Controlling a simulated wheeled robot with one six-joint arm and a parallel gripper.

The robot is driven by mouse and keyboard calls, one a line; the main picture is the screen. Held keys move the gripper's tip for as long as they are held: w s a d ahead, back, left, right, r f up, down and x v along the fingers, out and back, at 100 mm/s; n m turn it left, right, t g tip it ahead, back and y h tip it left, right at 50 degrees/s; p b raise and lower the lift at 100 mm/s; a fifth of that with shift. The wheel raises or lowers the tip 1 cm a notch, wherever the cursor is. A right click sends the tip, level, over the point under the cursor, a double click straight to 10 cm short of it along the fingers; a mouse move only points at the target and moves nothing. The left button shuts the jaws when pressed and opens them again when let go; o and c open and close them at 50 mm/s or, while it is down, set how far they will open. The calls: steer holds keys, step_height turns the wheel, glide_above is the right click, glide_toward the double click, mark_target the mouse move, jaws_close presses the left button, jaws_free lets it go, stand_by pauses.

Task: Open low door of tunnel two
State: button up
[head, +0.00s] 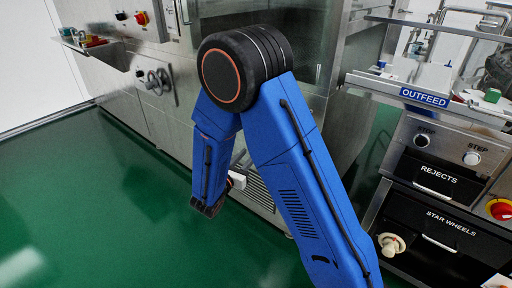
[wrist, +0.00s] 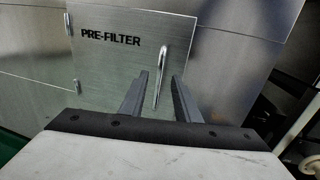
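A flat metal door (wrist: 110,68) marked PRE-FILTER fills the middle of the wrist view. It looks flush with the metal panels around it. No tunnel number shows on it. A slim upright bar handle (wrist: 162,66) stands on its right part. My gripper (wrist: 160,76) is open, with one finger to the left of the handle and one to the right. The handle appears between the fingertips with space on both sides; I cannot tell how deep it is between them. In the head view my blue arm hides the gripper's fingers and most of this low front.
In the head view an OUTFEED station (head: 424,97) with REJECTS and STAR WHEELS drawers (head: 440,238) stands close on the right. A knob (head: 390,244) sticks out there. A tray (head: 88,42) juts from the machine at left. The green floor (head: 90,210) at left is clear.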

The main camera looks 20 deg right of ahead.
steer(key=shift+x, duration=3.9)
jaws_close()
